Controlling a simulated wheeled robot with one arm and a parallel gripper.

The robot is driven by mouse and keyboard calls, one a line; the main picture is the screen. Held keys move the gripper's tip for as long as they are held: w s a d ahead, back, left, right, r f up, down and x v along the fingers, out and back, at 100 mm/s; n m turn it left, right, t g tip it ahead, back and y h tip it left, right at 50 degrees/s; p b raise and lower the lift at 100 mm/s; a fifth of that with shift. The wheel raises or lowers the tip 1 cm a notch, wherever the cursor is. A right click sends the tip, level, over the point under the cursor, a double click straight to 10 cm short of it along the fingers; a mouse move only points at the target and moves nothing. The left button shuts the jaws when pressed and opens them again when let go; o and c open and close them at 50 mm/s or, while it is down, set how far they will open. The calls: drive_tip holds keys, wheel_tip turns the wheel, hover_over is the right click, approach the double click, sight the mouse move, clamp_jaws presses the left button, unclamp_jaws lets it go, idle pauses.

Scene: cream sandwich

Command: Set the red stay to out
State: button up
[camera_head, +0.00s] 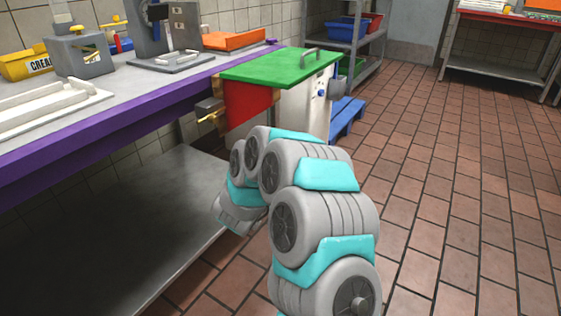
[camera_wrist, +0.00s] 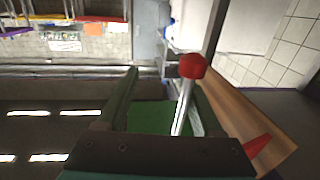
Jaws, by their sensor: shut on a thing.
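A pale metal rod with a round red knob (camera_wrist: 193,65), which looks like the red stay, shows in the wrist view. My gripper (camera_wrist: 163,79) has its dark fingers around the rod, and the rod lies against the right finger. The knob sticks out past the fingertips. A pointed red piece (camera_wrist: 257,145) shows to the right of the gripper's body. In the head view a cabinet has a green lid (camera_head: 283,65) with a handle and a red side panel (camera_head: 249,106).
A purple-edged counter (camera_head: 110,125) on the left holds a white tray (camera_head: 48,108), a yellow box (camera_head: 26,64) and an orange tray (camera_head: 235,39). A lower metal shelf (camera_head: 150,225) lies beneath. A blue pallet (camera_head: 346,116) stands behind the cabinet. The tiled floor right is clear.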

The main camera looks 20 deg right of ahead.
drive_tip(key=shift+s+f, duration=0.1)
drive_tip(key=shift+f, duration=0.1)
drive_tip(key=v, duration=0.7)
drive_tip(key=shift+s+a+b, duration=0.2)
drive_tip(key=shift+a+b, duration=0.05)
drive_tip(key=shift+b, duration=0.15)
drive_tip(key=shift+r, duration=0.15)
